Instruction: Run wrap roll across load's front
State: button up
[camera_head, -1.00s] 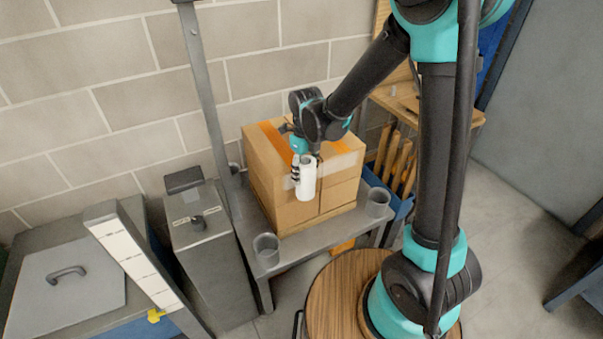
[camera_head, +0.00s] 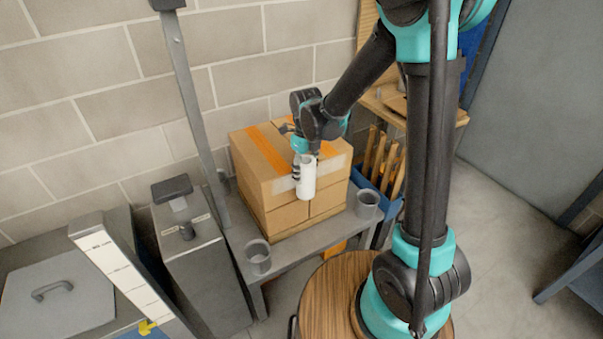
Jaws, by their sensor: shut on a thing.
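The load is a block of brown cardboard boxes (camera_head: 287,216) with orange tape on top, on a grey bench by the wall. The white wrap roll (camera_head: 307,178) stands upright at the load's front face, near its middle. My gripper (camera_head: 298,172) is shut on the roll from behind and left. A pale band of wrap (camera_head: 283,185) shows on the upper front to the left of the roll, and a pale strip also shows to its right. The roll hides part of the front face. I cannot tell whether roll and box touch.
Grey cups stand at the bench's front corners, one left (camera_head: 258,257) and one right (camera_head: 367,204). A grey post (camera_head: 192,100) and a grey machine (camera_head: 192,255) stand left. A blue bin (camera_head: 380,188) with wooden pieces is right. A round wooden top (camera_head: 335,295) is in front.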

jog(key=shift+w+d, duration=0.45)
jog(key=shift+d, duration=0.15)
jog(key=shift+d, duration=0.1)
jog(key=w+d, duration=0.6)
jog(key=d, duration=0.3)
jog(key=shift+w+d, duration=0.15)
jog(key=shift+w, duration=0.1)
dwell(1.1)
jog(key=shift+d, duration=0.1)
jog(key=shift+w+d, duration=0.4)
jog(key=shift+d, duration=0.2)
jog(key=shift+w+d, duration=0.35)
jog(key=shift+d, duration=0.2)
jog(key=shift+d, duration=0.1)
jog(key=shift+w+d, duration=0.35)
jog(key=shift+d, duration=0.2)
jog(key=shift+w+d, duration=0.35)
jog(key=shift+d, duration=0.2)
